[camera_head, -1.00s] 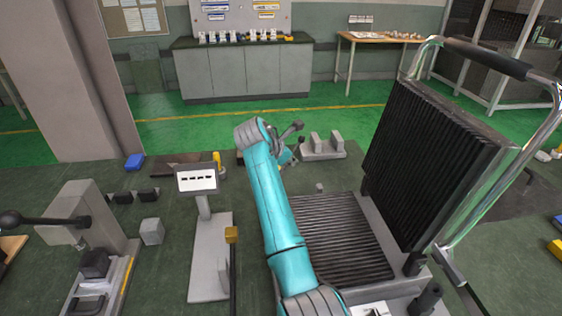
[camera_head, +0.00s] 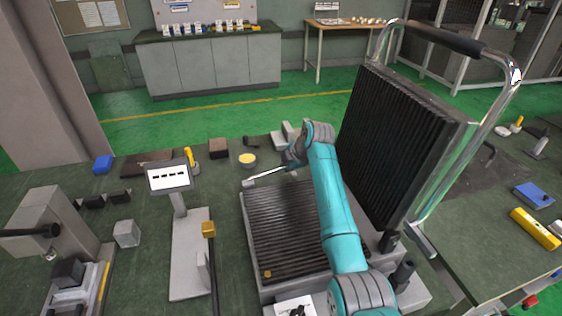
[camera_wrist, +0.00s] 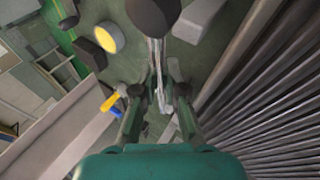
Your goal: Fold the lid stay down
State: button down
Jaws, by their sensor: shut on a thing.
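The lid stay appears as a thin pale rod (camera_head: 268,175) at the back left of the ribbed lower plate (camera_head: 285,225). Its left end is near a small pale block. My gripper (camera_head: 293,158) is at the rod's right end, and my arm hides part of the plate. In the wrist view, my gripper (camera_wrist: 160,88) is shut on the rod (camera_wrist: 158,70), which runs between the fingers toward a dark rounded end. Where the stay is hinged cannot be seen. The ribbed lid (camera_head: 395,145) stands raised on the right.
The lid's tubular handle (camera_head: 445,38) rises at the upper right. A display stand (camera_head: 178,195) and a grey press (camera_head: 50,225) stand to the left. A yellow-topped disc (camera_head: 248,160) lies behind the plate. A yellow level (camera_head: 535,228) lies at the right.

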jog(key=shift+d+f+m+y, duration=0.2)
jog(key=shift+f+m+y, duration=0.1)
jog(key=shift+f+y, duration=0.85)
jog(key=shift+f, duration=0.2)
jog(key=c, duration=1.2)
grip_release()
jog(key=shift+r, duration=0.1)
